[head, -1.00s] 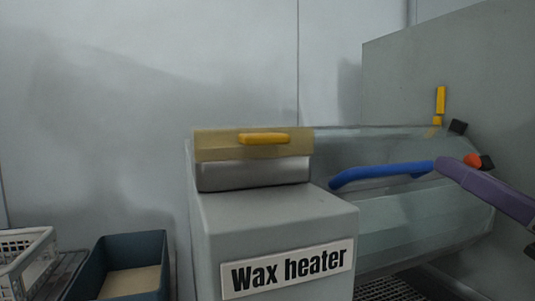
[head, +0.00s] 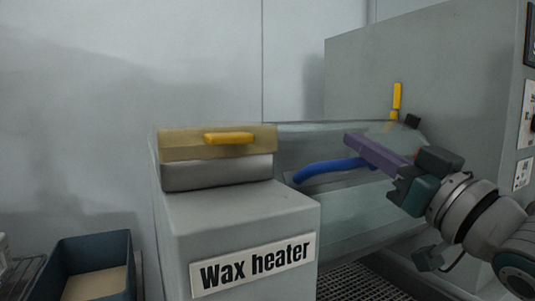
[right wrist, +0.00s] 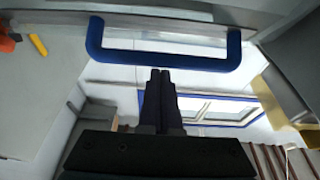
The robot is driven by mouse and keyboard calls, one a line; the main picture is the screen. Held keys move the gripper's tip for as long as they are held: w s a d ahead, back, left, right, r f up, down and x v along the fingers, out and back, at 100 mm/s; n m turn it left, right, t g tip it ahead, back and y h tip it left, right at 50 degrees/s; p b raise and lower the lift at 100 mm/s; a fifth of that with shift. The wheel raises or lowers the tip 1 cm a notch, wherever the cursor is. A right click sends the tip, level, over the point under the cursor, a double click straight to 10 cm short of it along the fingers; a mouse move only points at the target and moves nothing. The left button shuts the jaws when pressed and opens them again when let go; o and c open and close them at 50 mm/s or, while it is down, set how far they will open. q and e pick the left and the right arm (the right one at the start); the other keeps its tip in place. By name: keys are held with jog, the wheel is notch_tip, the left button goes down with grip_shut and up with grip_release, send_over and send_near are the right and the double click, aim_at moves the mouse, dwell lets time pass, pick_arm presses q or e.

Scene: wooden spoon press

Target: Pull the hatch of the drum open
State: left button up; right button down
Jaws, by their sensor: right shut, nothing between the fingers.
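The drum (head: 345,222) is a translucent grey-green, many-sided body behind the wax heater, against a grey housing. Its hatch has a blue bar handle (head: 322,172), which spans the top of the right wrist view (right wrist: 165,59). My right gripper (head: 350,140) has purple fingers, and they are shut and empty. In the head view the fingers pass in front of the handle's right end and hide it. In the right wrist view the closed fingertips (right wrist: 160,72) point at the middle of the handle's bar; I cannot tell whether they touch it. My left gripper is out of view.
The wax heater (head: 235,222) stands in front of the drum's left side, with a yellow-handled lid (head: 229,138). A dark blue bin (head: 121,262) is at lower left. A yellow lever (head: 397,96) stands above the drum. A dark grating (head: 350,283) lies below.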

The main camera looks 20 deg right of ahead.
jog(key=shift+s+f, duration=0.25)
jog(key=shift+f, duration=0.4)
